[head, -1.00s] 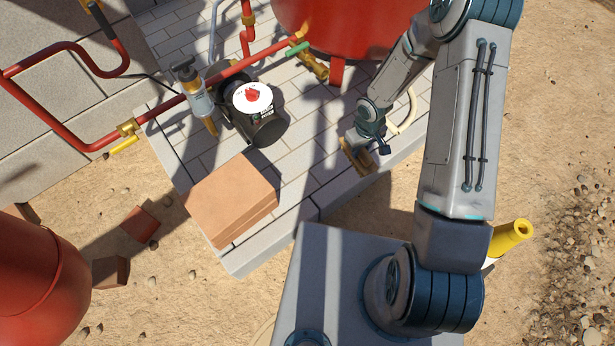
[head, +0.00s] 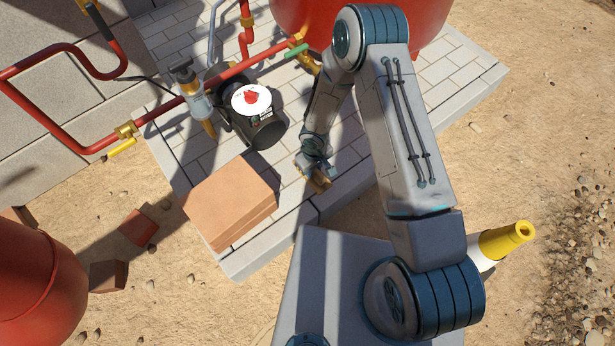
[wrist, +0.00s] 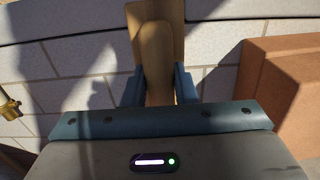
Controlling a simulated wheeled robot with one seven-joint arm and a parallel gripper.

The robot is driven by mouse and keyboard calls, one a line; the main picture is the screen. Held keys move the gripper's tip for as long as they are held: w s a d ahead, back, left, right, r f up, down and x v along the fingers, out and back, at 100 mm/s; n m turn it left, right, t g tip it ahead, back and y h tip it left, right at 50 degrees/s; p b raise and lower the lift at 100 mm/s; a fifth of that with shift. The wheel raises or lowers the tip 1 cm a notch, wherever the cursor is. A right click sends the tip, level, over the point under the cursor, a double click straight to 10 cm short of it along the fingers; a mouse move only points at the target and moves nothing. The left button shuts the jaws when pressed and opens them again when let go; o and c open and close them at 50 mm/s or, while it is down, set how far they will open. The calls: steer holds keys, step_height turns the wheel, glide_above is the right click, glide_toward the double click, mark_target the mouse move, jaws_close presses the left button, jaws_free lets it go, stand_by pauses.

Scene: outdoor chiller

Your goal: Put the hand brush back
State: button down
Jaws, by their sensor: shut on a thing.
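My gripper (head: 314,168) is over the paved slab, right of the terracotta blocks in the head view. It is shut on the hand brush (head: 321,184), of which only a small brown wooden part shows there. In the wrist view the brush is a pale wooden piece (wrist: 152,35) standing upright in the picture between the two blue-grey fingers of my gripper (wrist: 158,88). Its bristles cannot be made out. I cannot tell whether the brush touches the paving.
Stacked terracotta blocks (head: 230,200) sit at the slab's front edge. Behind them stand a black pump (head: 262,128) and a grey-and-brass fitting (head: 192,88) on red pipework (head: 165,107). A red tank (head: 290,15) stands behind. A yellow-and-white cone (head: 503,240) is at right.

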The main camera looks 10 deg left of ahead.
steer(key=shift+a+f, duration=0.55)
steer(key=shift+a, duration=0.25)
steer(key=shift+a+f+b, duration=0.1)
steer(key=shift+f+b, duration=0.8)
steer(key=shift+f, duration=1.05)
steer(key=shift+f, duration=0.1)
steer(key=c, duration=1.2)
jaws_free()
steer(key=shift+o, duration=0.2)
